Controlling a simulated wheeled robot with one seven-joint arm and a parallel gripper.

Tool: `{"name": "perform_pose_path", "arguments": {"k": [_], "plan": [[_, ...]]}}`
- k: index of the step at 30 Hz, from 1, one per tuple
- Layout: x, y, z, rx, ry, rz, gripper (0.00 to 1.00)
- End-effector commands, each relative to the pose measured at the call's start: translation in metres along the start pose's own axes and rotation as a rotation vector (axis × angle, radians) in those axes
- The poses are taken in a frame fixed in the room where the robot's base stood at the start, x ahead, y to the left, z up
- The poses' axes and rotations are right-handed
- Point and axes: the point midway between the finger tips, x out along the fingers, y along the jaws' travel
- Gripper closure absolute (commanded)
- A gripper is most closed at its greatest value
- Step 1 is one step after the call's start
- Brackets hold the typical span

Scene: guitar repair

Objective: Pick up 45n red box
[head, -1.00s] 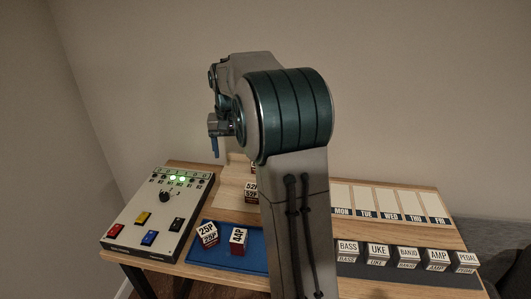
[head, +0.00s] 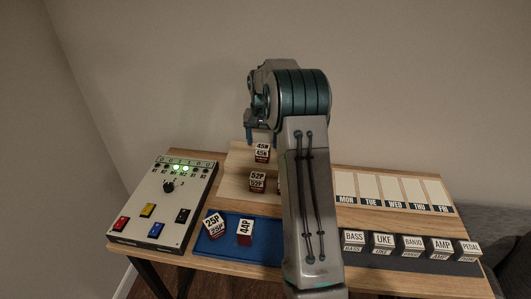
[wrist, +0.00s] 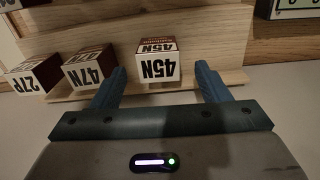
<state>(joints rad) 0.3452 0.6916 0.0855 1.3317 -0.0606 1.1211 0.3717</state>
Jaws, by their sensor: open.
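The 45N red box (head: 262,152) stands on the wooden rack at the back of the table in the head view. Its white face with the 45N label shows. In the wrist view the 45N box (wrist: 158,62) sits on a wooden ledge, between and just beyond the two blue fingers. My gripper (wrist: 160,85) is open and empty, with a finger on each side of the box's line. I cannot tell whether the fingers touch the box. In the head view my arm hides part of the rack, and a blue finger shows beside the 45N box.
Boxes 47N (wrist: 88,72) and 27P (wrist: 30,78) stand beside 45N on the ledge. A 52P box (head: 258,181) is lower on the rack. Boxes 25P (head: 214,225) and 44P (head: 245,232) are on a blue mat (head: 262,250). A control panel (head: 165,205) stands left.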

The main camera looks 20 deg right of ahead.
Motion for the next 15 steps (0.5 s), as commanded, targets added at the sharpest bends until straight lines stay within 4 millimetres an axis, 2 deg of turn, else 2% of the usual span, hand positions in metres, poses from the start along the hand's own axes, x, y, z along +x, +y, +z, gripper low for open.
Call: {"name": "perform_pose_path", "arguments": {"k": [5,12,15], "plan": [[0.012,0.003,0.000,0.005,-0.002,0.000,0.31],[0.047,0.004,0.001,0.006,-0.002,0.000,0.31],[0.055,0.004,0.002,0.005,-0.002,0.000,0.31]]}}
